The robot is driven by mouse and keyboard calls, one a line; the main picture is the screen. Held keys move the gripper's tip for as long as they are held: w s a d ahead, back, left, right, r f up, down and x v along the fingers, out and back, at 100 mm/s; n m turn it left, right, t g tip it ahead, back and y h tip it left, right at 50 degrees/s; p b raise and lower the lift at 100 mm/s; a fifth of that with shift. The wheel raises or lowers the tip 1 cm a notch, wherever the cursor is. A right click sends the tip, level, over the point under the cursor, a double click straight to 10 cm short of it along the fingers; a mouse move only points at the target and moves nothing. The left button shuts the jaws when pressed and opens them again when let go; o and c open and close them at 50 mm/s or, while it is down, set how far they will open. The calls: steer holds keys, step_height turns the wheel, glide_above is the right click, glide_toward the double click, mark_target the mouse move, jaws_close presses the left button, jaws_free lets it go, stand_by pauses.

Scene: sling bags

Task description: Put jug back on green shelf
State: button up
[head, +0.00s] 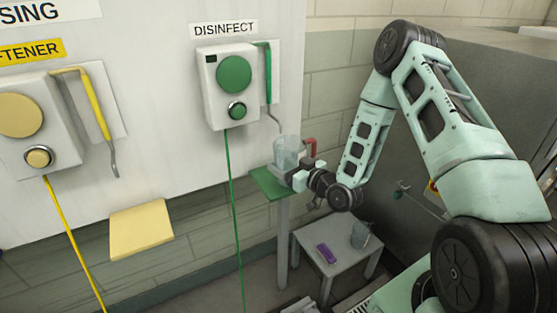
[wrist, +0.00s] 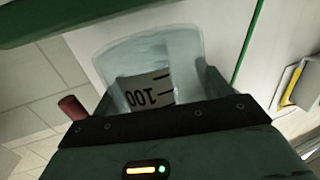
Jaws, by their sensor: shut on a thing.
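A clear jug (head: 286,150) with a red handle (head: 309,147) is at the green shelf (head: 265,182), below the disinfect dispenser. My gripper (head: 301,177) is shut on the jug from the right side. In the wrist view the clear jug (wrist: 150,62) appears upside down between the fingers, with a black 100 mark; its red handle (wrist: 72,107) shows at the left. A green edge (wrist: 60,14), probably the shelf, crosses the top left there. I cannot tell whether the jug's base touches the shelf.
The disinfect dispenser (head: 228,87) has a green hose and a bent spout just above the jug. A yellow shelf (head: 141,230) is further left. A grey stool (head: 318,242) below holds a purple item (head: 326,253) and another clear container (head: 360,236).

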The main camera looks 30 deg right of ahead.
steer(key=p+x, duration=0.1)
steer(key=x, duration=0.3)
steer(key=shift+f+p, duration=0.4)
steer(key=shift+f, duration=0.25)
steer(key=shift+s+f, duration=0.1)
steer(key=shift+f+b, duration=0.15)
steer(key=shift+b, duration=0.15)
steer(key=o, duration=1.3)
steer(key=shift+r, duration=0.2)
